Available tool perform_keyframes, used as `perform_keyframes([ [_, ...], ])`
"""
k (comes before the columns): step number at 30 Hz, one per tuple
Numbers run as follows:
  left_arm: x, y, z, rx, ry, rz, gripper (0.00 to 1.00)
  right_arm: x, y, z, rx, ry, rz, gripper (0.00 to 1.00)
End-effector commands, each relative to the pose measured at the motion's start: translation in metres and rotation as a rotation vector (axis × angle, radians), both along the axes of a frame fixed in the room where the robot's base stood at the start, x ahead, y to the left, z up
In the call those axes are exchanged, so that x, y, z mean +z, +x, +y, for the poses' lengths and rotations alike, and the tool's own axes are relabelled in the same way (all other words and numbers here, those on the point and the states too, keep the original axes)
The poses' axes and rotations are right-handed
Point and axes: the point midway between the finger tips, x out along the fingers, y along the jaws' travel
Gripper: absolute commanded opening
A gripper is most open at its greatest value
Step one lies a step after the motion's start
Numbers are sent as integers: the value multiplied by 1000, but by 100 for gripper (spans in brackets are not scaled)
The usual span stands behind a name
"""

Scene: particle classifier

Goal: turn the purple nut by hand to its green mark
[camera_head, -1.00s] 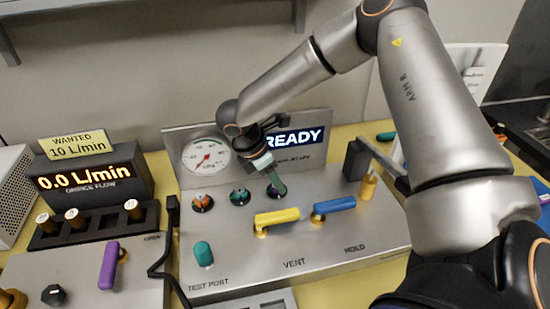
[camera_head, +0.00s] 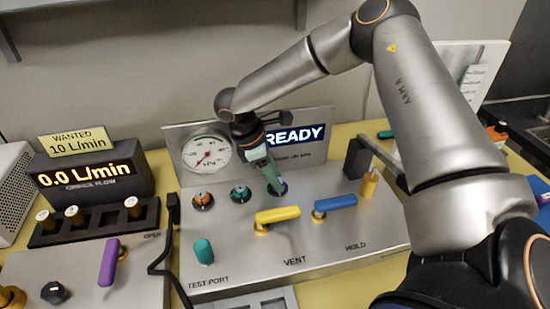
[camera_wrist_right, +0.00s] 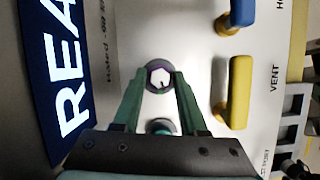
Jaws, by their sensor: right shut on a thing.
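The purple nut (camera_wrist_right: 148,69) shows in the right wrist view as a dark purple-grey ring around a pale hexagonal centre. It sits on the panel between the tips of my right gripper (camera_wrist_right: 160,79), whose green fingers are shut on it from both sides. In the head view my right gripper (camera_head: 275,185) reaches down to the rightmost of three round fittings, and its fingers hide most of the nut. I cannot make out the nut's green mark. My left gripper is not in view.
An orange nut (camera_head: 202,199) and a teal nut (camera_head: 240,194) sit left of my gripper. A yellow lever (camera_head: 278,216) and a blue lever (camera_head: 335,204) lie close in front. A gauge (camera_head: 206,154) and a READY display (camera_head: 295,137) stand behind.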

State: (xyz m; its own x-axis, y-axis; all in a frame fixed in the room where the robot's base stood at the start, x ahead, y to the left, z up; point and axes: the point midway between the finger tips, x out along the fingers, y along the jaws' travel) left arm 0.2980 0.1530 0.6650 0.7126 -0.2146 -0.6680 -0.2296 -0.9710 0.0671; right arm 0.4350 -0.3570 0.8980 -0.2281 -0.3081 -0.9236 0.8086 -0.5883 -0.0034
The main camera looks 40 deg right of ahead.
Motion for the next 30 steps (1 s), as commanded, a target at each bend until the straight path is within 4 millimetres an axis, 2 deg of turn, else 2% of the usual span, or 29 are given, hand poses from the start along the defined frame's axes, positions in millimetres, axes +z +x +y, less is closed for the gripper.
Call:
perform_keyframes([
  [5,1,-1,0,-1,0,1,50,5,3,-2,0,-6,-10,0],
  [6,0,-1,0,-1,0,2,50,5,3,-2,0,-6,-10,45],
  [13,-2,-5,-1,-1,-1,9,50,3,2,-1,1,-3,-6,71],
  [23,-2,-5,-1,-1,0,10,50,4,2,1,2,-1,-5,72],
  [26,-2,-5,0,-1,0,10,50,15,5,4,1,-2,-6,72],
  [30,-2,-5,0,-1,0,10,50,41,12,12,3,-2,-9,72],
])
